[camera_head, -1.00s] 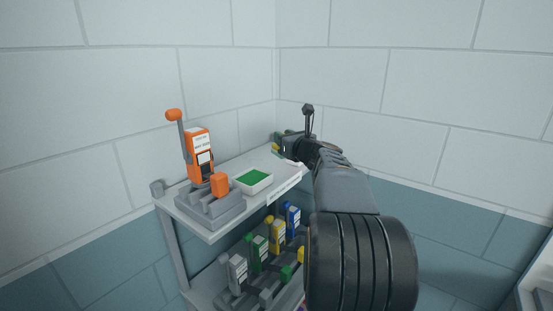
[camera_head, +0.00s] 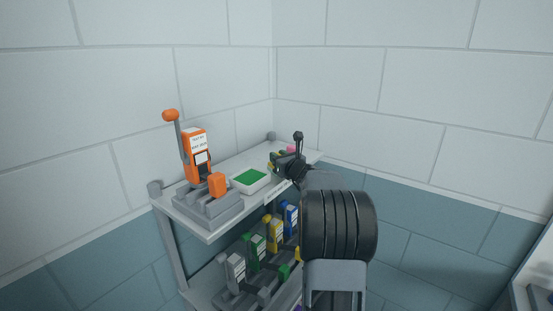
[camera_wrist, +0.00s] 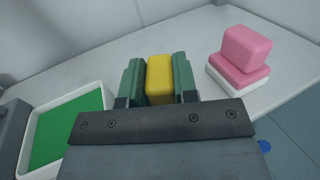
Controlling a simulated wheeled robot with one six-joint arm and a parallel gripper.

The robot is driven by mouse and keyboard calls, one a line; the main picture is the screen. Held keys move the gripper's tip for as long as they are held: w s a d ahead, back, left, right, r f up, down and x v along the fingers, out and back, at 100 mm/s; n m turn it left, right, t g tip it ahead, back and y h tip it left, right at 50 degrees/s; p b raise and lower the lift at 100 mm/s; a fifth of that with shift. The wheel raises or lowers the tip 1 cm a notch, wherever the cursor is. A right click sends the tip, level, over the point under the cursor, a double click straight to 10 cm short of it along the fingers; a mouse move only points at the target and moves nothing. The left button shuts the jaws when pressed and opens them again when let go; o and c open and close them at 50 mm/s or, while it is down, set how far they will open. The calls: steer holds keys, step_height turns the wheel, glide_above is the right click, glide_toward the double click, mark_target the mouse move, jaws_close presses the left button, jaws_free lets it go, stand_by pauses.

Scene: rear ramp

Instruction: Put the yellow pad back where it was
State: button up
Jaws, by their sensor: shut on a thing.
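The yellow pad (camera_wrist: 159,78) is between the two green fingers of my gripper (camera_wrist: 158,82) in the wrist view, and the fingers are shut on it. Its lower part is hidden behind the gripper body, so I cannot tell whether it touches the shelf. In the head view my gripper (camera_head: 276,160) is over the far right part of the top shelf (camera_head: 235,168), beyond the tray with the green inside. The pad hardly shows there.
A white tray with a green inside (camera_wrist: 66,125) lies to the left of my gripper. A pink block on a pink and white base (camera_wrist: 243,55) stands to the right. An orange lever device (camera_head: 201,160) stands at the shelf's left. Several coloured devices (camera_head: 275,232) stand below. Shelf behind the pad is clear.

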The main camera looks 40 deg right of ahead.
steer(key=shift+f, duration=0.15)
steer(key=o, duration=0.9)
steer(key=shift+r, duration=0.35)
steer(key=s+b, duration=0.1)
steer(key=s, duration=0.3)
steer(key=s+b, duration=0.1)
steer(key=s, duration=0.7)
steer(key=shift+a+f+b, duration=0.2)
steer(key=shift+a+b, duration=0.15)
steer(key=shift+b, duration=0.05)
